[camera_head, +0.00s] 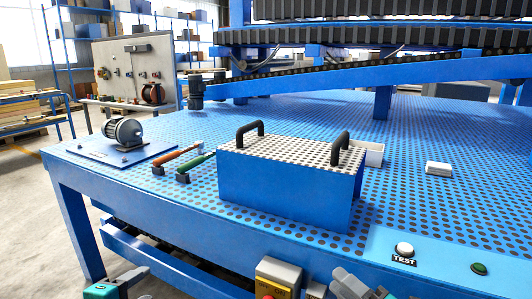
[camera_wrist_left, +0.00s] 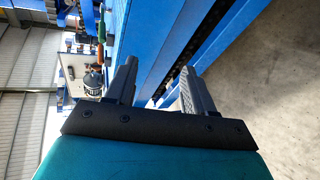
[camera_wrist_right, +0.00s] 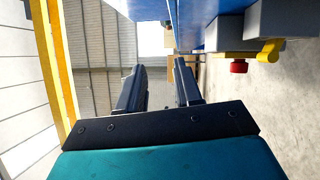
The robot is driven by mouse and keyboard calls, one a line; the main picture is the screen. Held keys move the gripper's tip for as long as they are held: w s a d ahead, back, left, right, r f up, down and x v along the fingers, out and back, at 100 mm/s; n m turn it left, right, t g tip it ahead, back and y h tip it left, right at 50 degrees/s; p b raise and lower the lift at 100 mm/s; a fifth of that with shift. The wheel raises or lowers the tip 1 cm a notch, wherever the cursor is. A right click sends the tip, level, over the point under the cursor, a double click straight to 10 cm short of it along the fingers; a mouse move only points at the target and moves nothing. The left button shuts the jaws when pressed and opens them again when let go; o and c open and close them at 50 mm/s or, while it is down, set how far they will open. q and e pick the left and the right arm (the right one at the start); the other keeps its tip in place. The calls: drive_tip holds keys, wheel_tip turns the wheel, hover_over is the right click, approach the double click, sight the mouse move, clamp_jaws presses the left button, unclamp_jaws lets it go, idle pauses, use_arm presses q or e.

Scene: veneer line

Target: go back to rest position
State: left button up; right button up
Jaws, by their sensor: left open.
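My left gripper (camera_head: 136,276) is at the lower left in the head view, partly cut off, beside the front of the blue table. In the left wrist view its two fingers (camera_wrist_left: 158,70) stand apart with nothing between them. My right gripper (camera_head: 345,280) is at the bottom centre in the head view, in front of the table's front edge and partly cut off. In the right wrist view its fingers (camera_wrist_right: 160,66) stand apart and empty.
The perforated blue table (camera_head: 430,205) bears a blue box with two black handles (camera_head: 285,190), a motor (camera_head: 123,132), two screwdrivers (camera_head: 193,163) and a white block (camera_head: 438,168). A grey-yellow control box (camera_head: 279,272) with a red button sits near my right gripper.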

use_arm(q)
drive_tip(key=s+d+f+m+g, duration=0.1)
drive_tip(key=s+d+f+m, duration=0.2)
drive_tip(key=s+f+m, duration=0.5)
drive_tip(key=s+d+f+m+g+y, duration=0.1)
drive_tip(key=s+d+f+m, duration=0.3)
drive_tip(key=s+f+m, duration=0.5)
drive_tip(key=shift+s+f+m+g+p, duration=0.25)
drive_tip(key=shift+f+m+g+p, duration=0.2)
drive_tip(key=shift+m, duration=0.75)
use_arm(e)
drive_tip(key=s+d+f+m+g+h, duration=0.2)
drive_tip(key=s+f+m+g+h, duration=0.2)
drive_tip(key=s+f+m+h, duration=0.5)
drive_tip(key=s+f+m, duration=0.8)
drive_tip(key=s+m, duration=0.2)
drive_tip(key=m, duration=0.5)
drive_tip(key=shift+s+g+h, duration=0.25)
drive_tip(key=shift+g+h, duration=0.05)
use_arm(q)
drive_tip(key=shift+r, duration=0.1)
drive_tip(key=shift+c, duration=1)
use_arm(e)
drive_tip(key=shift+w, duration=0.1)
